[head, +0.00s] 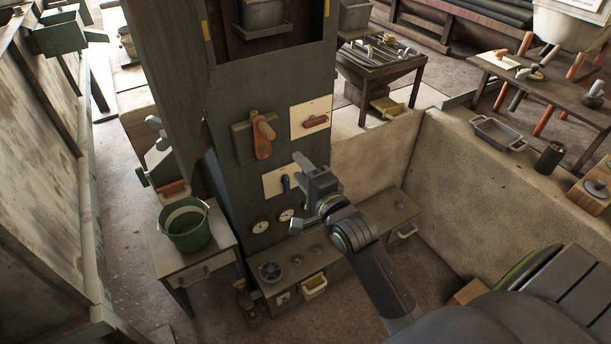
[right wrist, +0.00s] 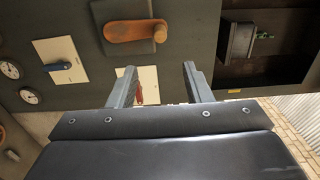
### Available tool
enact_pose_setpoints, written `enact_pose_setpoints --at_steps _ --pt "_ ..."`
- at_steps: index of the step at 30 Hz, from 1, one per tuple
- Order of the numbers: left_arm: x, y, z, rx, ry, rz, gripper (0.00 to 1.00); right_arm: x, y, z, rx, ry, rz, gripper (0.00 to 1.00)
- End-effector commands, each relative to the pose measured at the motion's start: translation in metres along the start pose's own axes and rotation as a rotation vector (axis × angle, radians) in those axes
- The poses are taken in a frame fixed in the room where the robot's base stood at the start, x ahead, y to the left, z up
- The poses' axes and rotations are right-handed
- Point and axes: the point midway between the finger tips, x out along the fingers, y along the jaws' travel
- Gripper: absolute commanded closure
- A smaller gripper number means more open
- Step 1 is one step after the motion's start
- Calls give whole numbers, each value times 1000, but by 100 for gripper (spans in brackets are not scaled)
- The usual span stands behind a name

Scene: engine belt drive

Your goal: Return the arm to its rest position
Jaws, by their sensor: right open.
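My right gripper (head: 318,192) is raised in front of the dark machine panel (head: 232,195), with its arm coming in from the lower right. In the right wrist view its two fingers (right wrist: 158,88) stand apart with nothing between them. An orange-handled crank (head: 262,140) on a dark plate is on the panel above the gripper, and it also shows in the right wrist view (right wrist: 135,31). A red handle (head: 316,121) on a pale plate is to its right. A blue lever (head: 286,183) on another pale plate is just left of the gripper. My left gripper is not in view.
A green bucket (head: 187,228) stands on a small table at the left. A low bench (head: 345,246) with drawers runs below the panel. A beige low wall (head: 490,195) stands at the right. Two gauges (head: 261,226) sit low on the panel.

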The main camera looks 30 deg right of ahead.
Motion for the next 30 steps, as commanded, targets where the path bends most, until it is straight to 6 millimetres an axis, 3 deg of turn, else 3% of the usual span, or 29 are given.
enact_pose_setpoints --at_steps 6,23,26,29,30 --pt "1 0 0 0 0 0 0 -14 0 0 1 0 -1 55" --pt "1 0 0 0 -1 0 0 -14 4 -1 -8 2 9 55" --pt "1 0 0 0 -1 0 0 -12 30 -4 -56 9 61 55" --pt "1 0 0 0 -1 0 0 -12 82 -11 -162 15 164 55" --pt "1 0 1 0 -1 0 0 -14 109 -15 -217 14 219 55"
